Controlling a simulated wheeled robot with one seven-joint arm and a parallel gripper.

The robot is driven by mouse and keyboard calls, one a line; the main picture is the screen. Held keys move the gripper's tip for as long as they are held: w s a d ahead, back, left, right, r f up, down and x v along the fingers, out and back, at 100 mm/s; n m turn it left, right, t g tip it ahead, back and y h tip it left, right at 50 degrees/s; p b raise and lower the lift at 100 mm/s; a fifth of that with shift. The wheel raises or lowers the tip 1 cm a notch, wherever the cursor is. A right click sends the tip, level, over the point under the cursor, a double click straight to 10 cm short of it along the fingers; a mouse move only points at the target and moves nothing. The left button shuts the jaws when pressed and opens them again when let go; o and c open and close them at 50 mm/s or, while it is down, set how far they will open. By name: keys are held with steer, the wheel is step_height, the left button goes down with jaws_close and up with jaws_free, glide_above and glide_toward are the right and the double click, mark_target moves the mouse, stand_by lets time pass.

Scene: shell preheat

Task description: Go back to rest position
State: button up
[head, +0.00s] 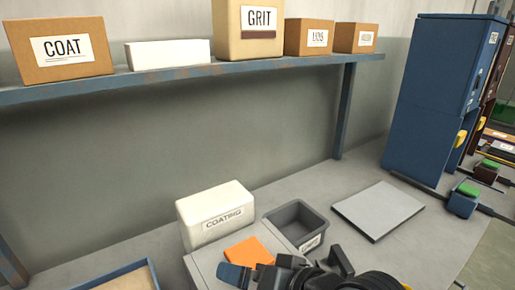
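My black gripper (315,265) is partly in view at the bottom centre of the head view, cut off by the lower edge. It is low over the bench, in front of a grey bin (297,225) and to the right of an orange square (248,252). Its fingers are small and partly overlapped, so I cannot tell whether they are open or shut. A dark blue piece (235,275) shows at its left end; I cannot tell whether it is part of my arm.
A white labelled box (215,214) stands behind the orange square. A flat grey plate (378,209) lies to the right. A blue machine (437,95) with a green button stands further right. A shelf (200,74) with several boxes spans the back. A blue-rimmed tray (118,274) is lower left.

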steer(key=s+d+f+m+t+h, duration=0.3)
steer(key=s+d, duration=0.2)
steer(key=s, duration=0.4)
steer(key=s+d+f+m+t+h, duration=0.25)
steer(key=s+d, duration=0.25)
steer(key=s, duration=0.4)
steer(key=s+d+r+n+t+h, duration=0.1)
steer(key=s+d+r+n, duration=0.1)
steer(key=s+d, duration=0.4)
steer(key=s+d+r+n+h, duration=0.2)
steer(key=s+d, duration=0.3)
steer(key=s, duration=0.4)
steer(key=shift+s+d+r+n+t, duration=0.25)
steer(key=shift+d+r+n+t, duration=0.15)
steer(key=shift+r+n, duration=0.15)
